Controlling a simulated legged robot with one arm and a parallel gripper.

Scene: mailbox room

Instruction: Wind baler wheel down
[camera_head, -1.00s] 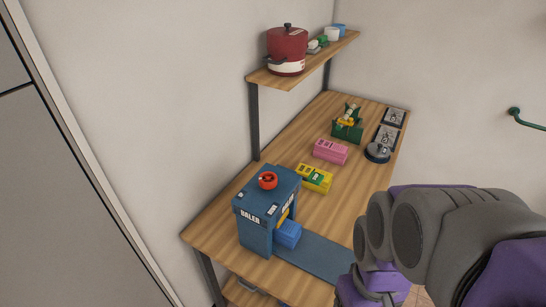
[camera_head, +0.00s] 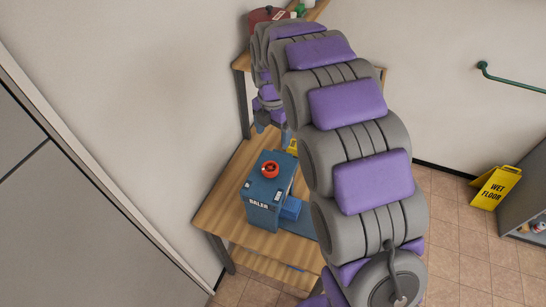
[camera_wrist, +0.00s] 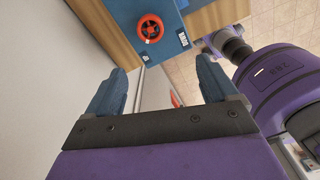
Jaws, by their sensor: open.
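The blue baler (camera_head: 268,195) stands on the wooden table. Its red-orange wheel (camera_head: 270,169) lies flat on top and also shows at the top of the wrist view (camera_wrist: 150,28), ahead of my fingers. A blue block (camera_head: 291,208) sits at the baler's right side. My gripper (camera_head: 272,122) hangs above the table behind the baler, pointing down. In the wrist view my gripper (camera_wrist: 160,92) is open, with nothing between its two blue fingers. The wheel is apart from both fingers.
My arm covers the right part of the table (camera_head: 236,228) and most things on it. A red pot (camera_head: 268,17) is partly hidden on the upper shelf. A yellow wet floor sign (camera_head: 494,187) stands at right near a grey cabinet. The wall is close on the left.

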